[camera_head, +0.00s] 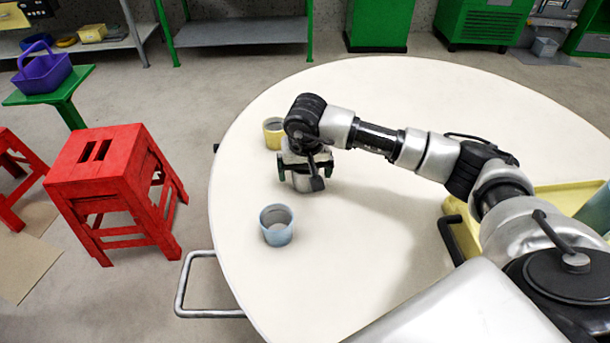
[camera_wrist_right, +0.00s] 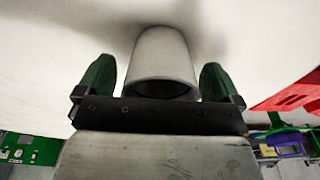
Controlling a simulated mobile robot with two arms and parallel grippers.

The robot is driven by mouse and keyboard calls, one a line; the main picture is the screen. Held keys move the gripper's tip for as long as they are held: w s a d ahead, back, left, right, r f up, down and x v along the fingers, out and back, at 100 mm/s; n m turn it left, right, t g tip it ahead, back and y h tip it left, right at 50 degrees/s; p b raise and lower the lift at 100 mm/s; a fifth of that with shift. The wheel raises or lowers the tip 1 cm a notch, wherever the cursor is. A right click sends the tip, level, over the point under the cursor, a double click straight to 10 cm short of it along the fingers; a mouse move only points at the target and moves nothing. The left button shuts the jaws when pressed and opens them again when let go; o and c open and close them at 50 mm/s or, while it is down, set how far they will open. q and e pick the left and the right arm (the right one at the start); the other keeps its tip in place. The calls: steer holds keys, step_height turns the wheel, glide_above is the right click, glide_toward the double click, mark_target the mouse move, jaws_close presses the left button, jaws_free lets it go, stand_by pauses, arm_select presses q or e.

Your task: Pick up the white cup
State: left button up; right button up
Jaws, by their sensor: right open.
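The white cup (camera_wrist_right: 165,58) stands between the two green fingers of my right gripper (camera_wrist_right: 158,70) in the right wrist view. The fingers are open, one on each side of the cup, with a gap showing on both sides. In the head view my right gripper (camera_head: 304,172) points down over the cup near the table's left side. Most of the cup is hidden there; a pale part of it (camera_head: 301,184) shows beneath the gripper. My left gripper is not in view.
A light blue cup (camera_head: 277,236) stands nearer on the round white table (camera_head: 400,270). A yellow cup (camera_head: 271,139) stands just behind my gripper, partly hidden by the wrist. A yellow tray (camera_head: 557,200) lies at the right. A red stool (camera_head: 100,170) stands left of the table.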

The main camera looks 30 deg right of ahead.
steer(key=c, duration=1)
steer(key=shift+r, duration=0.1)
